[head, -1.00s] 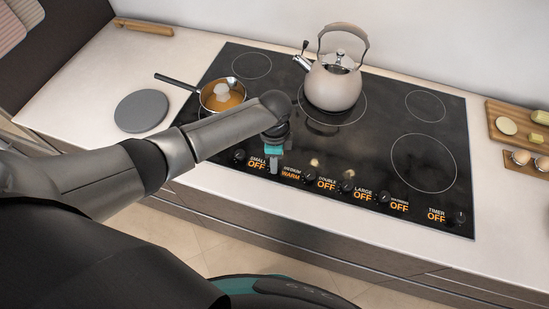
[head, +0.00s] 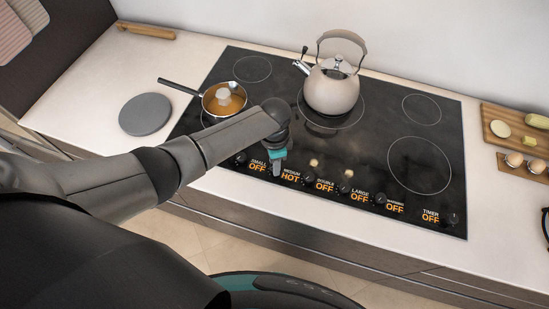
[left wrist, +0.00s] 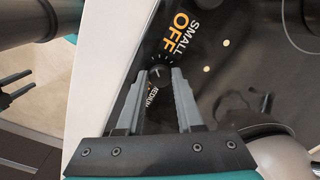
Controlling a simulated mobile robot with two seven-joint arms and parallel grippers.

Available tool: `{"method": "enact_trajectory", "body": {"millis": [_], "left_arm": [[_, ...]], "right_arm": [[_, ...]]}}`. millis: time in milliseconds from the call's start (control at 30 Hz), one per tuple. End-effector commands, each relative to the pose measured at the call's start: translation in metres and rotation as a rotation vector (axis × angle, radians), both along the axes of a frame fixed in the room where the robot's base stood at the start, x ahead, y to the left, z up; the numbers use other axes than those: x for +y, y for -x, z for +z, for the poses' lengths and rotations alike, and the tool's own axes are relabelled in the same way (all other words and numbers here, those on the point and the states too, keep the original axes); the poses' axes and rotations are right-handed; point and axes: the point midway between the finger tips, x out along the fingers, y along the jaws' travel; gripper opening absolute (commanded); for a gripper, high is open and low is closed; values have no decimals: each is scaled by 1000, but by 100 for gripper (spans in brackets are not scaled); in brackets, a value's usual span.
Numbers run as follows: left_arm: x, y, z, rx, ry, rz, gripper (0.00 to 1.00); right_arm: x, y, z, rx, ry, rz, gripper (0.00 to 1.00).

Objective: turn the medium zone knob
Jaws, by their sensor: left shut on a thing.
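The medium zone knob (left wrist: 160,74) is a small round black knob on the front strip of the black cooktop (head: 420,130). In the left wrist view it sits between the tips of my left gripper (left wrist: 158,80), which is shut on it. In the head view my left gripper (head: 277,168) reaches down to the strip and hides the knob. The orange readout (head: 290,178) under the word MEDIUM says HOT. The small zone readout (left wrist: 181,28) says OFF. Two dark prongs at the left edge of the left wrist view may be my right gripper; their state is unclear.
A kettle (head: 331,92) stands on the rear middle zone, and a pan (head: 224,100) on the left, both behind my left gripper. A grey round plate (head: 145,114) lies left of the cooktop. A board (head: 507,127) with food lies at the right. The right-hand zones are bare.

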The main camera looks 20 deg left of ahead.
Motion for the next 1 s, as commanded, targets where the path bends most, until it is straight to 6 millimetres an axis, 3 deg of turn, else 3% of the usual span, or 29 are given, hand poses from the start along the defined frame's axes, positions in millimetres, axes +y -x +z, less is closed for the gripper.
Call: {"method": "enact_trajectory", "body": {"millis": [400,933,967,1000], "left_arm": [[-1,0,1,-1,1,196,0],[0,0,0,-1,2,224,0],[0,0,0,-1,2,224,39],[0,0,0,-1,2,223,43]], "right_arm": [[0,0,16,0,0,0,50],[0,0,17,0,0,0,50],[0,0,17,0,0,0,50],[0,0,17,0,0,0,50]]}}
